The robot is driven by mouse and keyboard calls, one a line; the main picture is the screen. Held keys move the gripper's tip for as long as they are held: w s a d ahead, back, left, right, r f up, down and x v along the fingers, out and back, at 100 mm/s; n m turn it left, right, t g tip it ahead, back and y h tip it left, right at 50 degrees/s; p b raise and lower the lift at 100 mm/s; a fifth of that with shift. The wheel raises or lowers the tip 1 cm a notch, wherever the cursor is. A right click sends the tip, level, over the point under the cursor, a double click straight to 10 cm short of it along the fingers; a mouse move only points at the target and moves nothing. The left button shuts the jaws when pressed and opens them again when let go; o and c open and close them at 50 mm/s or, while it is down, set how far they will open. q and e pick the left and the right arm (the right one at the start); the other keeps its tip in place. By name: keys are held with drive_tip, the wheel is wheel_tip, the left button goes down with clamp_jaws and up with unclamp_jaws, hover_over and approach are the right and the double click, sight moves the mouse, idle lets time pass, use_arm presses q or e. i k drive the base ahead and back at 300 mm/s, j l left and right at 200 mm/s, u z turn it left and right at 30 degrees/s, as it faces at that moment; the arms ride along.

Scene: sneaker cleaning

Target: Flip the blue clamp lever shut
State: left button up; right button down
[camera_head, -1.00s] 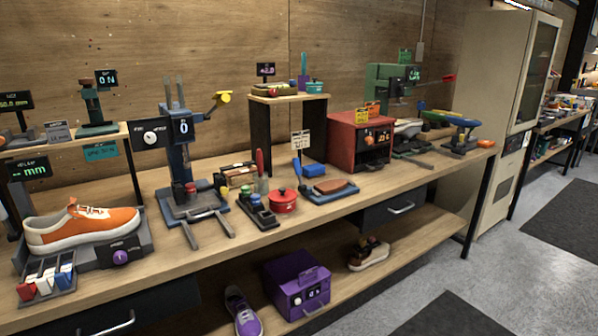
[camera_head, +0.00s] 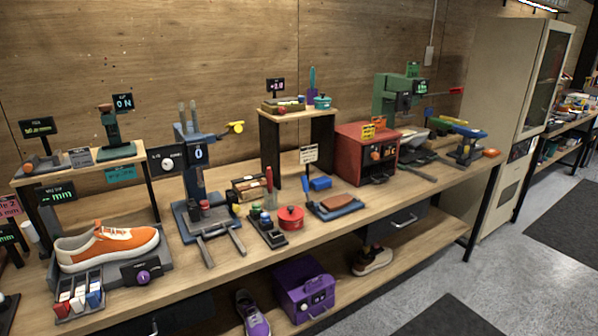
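Neither of my grippers is in view. A long blue part (camera_head: 461,129) lies on top of a small stand at the right end of the workbench; it may be the clamp lever, but I cannot tell whether it is open or shut. A blue press (camera_head: 194,165) stands left of the bench's middle, with an arm ending in a yellow knob (camera_head: 236,127).
The wooden workbench (camera_head: 330,230) also holds an orange sneaker (camera_head: 107,246), a red box (camera_head: 352,150), a red pot (camera_head: 291,217) and a green machine (camera_head: 392,95). A purple box (camera_head: 304,290) is on the lower shelf. The grey floor (camera_head: 500,265) at the right is largely clear.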

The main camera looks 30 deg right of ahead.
sight(309, 204)
drive_tip(key=i+j+z, duration=0.25)
drive_tip(key=i, duration=0.2)
drive_tip(key=i+j+z, duration=0.25)
drive_tip(key=i, duration=0.2)
drive_tip(key=i+j+z, duration=0.25)
drive_tip(key=i, duration=0.2)
